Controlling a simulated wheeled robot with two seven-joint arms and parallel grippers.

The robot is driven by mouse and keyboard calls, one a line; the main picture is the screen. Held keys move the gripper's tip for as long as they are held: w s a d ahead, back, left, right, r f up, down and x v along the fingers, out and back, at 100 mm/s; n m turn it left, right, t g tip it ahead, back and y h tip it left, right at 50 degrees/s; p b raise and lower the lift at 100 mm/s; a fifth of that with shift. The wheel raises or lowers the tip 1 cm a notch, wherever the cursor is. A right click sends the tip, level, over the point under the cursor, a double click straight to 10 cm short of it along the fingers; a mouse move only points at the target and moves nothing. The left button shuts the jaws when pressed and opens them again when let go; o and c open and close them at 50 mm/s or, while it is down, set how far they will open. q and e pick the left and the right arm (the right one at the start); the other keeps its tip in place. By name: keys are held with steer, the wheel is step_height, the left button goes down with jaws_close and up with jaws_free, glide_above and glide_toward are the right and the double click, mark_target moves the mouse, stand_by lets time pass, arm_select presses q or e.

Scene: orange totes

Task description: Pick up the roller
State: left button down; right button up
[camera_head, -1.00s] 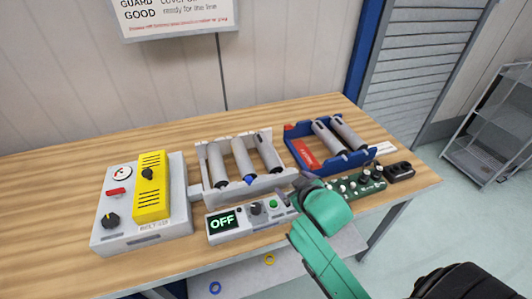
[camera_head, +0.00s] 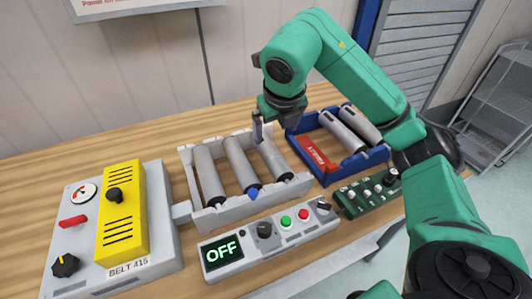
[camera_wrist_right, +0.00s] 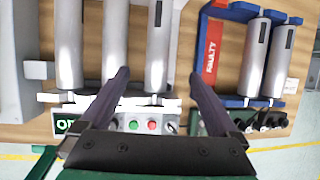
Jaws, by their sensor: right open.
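Three grey rollers sit side by side in a white frame (camera_head: 222,211): a left one (camera_head: 208,176), a middle one (camera_head: 240,165) with a blue piece at its near end, and a right one (camera_head: 273,158). Two more rollers (camera_head: 343,131) lie in a blue tray (camera_head: 330,178) with a red "FAULTY" label. My right gripper (camera_head: 263,128) is open, pointing down above the right roller's far end. In the wrist view, its fingers (camera_wrist_right: 159,92) straddle the right roller (camera_wrist_right: 158,45) in the picture, with no contact visible. My left gripper is not in view.
A grey control box with a yellow cover (camera_head: 122,213) stands left of the frame. An "OFF" panel with buttons (camera_head: 270,238) lies in front, and a green circuit board (camera_head: 366,196) right of it. Bare wooden table (camera_head: 70,160) shows behind.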

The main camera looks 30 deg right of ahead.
mark_target(272, 153)
steer(key=p+x, duration=0.1)
steer(key=x, duration=0.3)
steer(key=p+x, duration=0.1)
steer(key=x, duration=0.4)
steer(key=s+p+x, duration=0.1)
steer(key=p+x, duration=0.1)
steer(key=x, duration=0.2)
steer(key=shift+w+a+f, duration=0.1)
steer(key=shift+a+f, duration=0.05)
steer(key=shift+f, duration=0.25)
steer(key=shift+w+f, duration=0.1)
steer(key=shift+f, duration=0.05)
jaws_close()
